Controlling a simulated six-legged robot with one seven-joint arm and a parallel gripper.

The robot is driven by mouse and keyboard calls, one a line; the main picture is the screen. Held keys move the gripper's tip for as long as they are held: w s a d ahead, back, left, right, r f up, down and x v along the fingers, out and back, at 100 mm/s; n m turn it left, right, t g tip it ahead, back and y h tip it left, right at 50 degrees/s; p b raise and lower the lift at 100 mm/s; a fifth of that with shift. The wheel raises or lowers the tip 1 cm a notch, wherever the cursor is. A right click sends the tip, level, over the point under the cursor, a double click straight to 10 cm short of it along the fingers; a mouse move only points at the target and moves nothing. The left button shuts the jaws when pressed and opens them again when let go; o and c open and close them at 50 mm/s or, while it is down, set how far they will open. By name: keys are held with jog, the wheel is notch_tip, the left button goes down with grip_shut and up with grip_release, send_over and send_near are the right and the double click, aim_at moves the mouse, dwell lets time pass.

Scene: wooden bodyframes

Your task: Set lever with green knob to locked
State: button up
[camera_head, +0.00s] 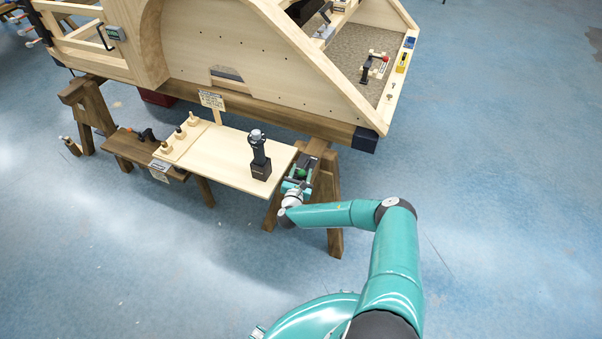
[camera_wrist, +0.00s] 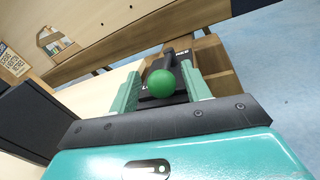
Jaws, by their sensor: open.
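The green knob (camera_wrist: 161,83) of the lever shows large in the wrist view, between the two fingers of my gripper (camera_wrist: 168,84). The fingers stand apart on either side of it, with a gap to the knob on each side. The lever's dark base (camera_wrist: 180,70) lies behind the knob, with white lettering that is partly hidden. In the head view the green knob (camera_head: 300,169) is a small spot at my gripper (camera_head: 297,182), at the right end of the wooden board. The lever's position is hard to read.
A black joystick (camera_head: 260,158) stands on the light wooden board (camera_head: 225,160), left of my gripper; its dark side fills the left of the wrist view. Wooden pegs (camera_head: 181,132) and a sign (camera_head: 212,100) are farther left. The large wooden frame (camera_head: 220,50) rises behind. Blue floor is clear at right.

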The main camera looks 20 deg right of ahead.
jog(key=v, duration=1.3)
jog(key=shift+s+a, duration=0.25)
jog(key=shift+s, duration=0.1)
